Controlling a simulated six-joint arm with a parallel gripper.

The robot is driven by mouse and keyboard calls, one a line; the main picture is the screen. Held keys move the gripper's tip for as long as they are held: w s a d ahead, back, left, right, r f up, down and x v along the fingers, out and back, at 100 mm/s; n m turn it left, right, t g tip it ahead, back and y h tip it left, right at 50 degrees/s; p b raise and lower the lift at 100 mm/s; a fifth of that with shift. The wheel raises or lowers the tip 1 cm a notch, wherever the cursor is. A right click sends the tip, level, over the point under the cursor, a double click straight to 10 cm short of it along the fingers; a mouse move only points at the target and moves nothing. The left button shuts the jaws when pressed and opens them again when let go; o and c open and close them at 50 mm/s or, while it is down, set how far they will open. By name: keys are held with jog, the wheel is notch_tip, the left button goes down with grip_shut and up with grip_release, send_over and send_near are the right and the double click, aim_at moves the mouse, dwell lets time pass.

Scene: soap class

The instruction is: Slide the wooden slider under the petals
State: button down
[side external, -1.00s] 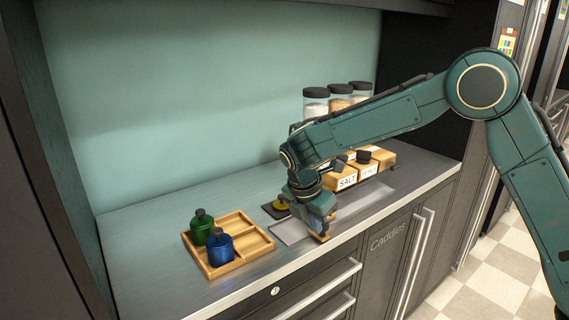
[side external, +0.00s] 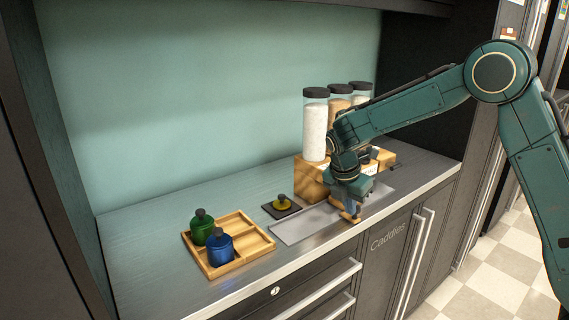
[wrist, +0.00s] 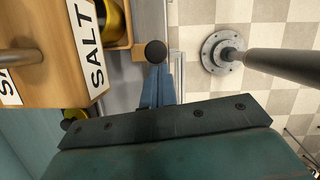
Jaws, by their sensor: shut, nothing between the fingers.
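The wooden slider (wrist: 140,50) shows in the wrist view as a pale wooden piece with a yellow rounded part (wrist: 116,20), beside the SALT label; much of it is hidden. My gripper (wrist: 156,85) is shut and empty, its blue fingers low at the slider's near end, by a black round knob (wrist: 155,52). I cannot tell whether they touch. In the side view my gripper (side external: 351,208) is low over the counter's front, with a small wooden bit (side external: 352,217) at its tips. The wooden dispenser (side external: 310,177) stands behind; my arm hides its labels, so the petals label cannot be read.
Tall jars, including a white-filled one (side external: 314,125), stand on the dispenser. A grey plate (side external: 290,228) lies in front. A yellow piece sits on a black mat (side external: 270,212). A wooden tray (side external: 257,243) at left holds green and blue knobbed pieces. The counter edge is close.

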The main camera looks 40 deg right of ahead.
jog(key=shift+d, duration=0.4)
jog(key=shift+a, duration=0.1)
jog(key=shift+a+r, duration=0.1)
jog(key=shift+a, duration=0.35)
jog(key=a, duration=0.3)
jog(key=shift+s+a+r, duration=0.1)
jog(key=shift+s+r, duration=0.15)
jog(key=shift+s, duration=0.1)
jog(key=v, duration=0.9)
jog(key=shift+r, duration=0.45)
